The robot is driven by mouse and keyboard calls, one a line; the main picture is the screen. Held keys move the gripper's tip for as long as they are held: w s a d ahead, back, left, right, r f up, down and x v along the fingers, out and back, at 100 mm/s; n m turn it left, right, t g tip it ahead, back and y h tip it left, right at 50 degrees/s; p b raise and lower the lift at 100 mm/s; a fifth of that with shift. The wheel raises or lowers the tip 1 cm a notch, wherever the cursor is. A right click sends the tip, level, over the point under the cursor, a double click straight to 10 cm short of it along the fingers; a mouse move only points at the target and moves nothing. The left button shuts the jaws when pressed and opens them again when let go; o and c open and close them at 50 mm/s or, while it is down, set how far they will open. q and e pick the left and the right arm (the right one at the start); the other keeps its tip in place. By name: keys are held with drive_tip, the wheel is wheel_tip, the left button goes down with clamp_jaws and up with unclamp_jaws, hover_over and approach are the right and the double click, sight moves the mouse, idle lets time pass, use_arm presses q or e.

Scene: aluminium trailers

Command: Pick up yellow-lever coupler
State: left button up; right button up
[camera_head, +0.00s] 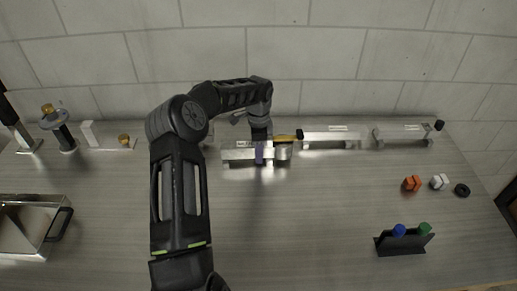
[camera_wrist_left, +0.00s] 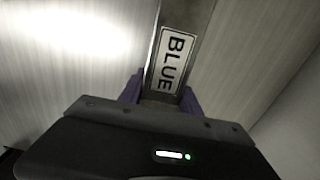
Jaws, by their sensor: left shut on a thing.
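The yellow-lever coupler (camera_head: 235,154) is a silver metal bar with a small label, near the back wall in the head view. A yellow lever (camera_head: 286,138) with a dark tip and a silver round part show at its right end. In the left wrist view the bar (camera_wrist_left: 185,20) runs between the two purple-grey fingers (camera_wrist_left: 160,92), with the label "BLUE" facing the camera. I cannot tell whether the bar touches the table. My right gripper is not in view.
Two more silver bars (camera_head: 340,139) (camera_head: 405,134) stand to the right along the wall. A black holder (camera_head: 404,244) with blue and green caps stands front right, with small orange, white and black parts behind it. A metal tray (camera_head: 22,250) is front left. The table's middle is clear.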

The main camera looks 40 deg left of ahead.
use_arm(q)
clamp_jaws()
drive_tip(key=shift+r, duration=0.2)
drive_tip(key=shift+w+r, duration=0.1)
drive_tip(key=shift+r, duration=0.1)
wheel_tip(320, 180, up, 5)
drive_tip(key=p, duration=0.3)
drive_tip(key=shift+r, duration=2.2)
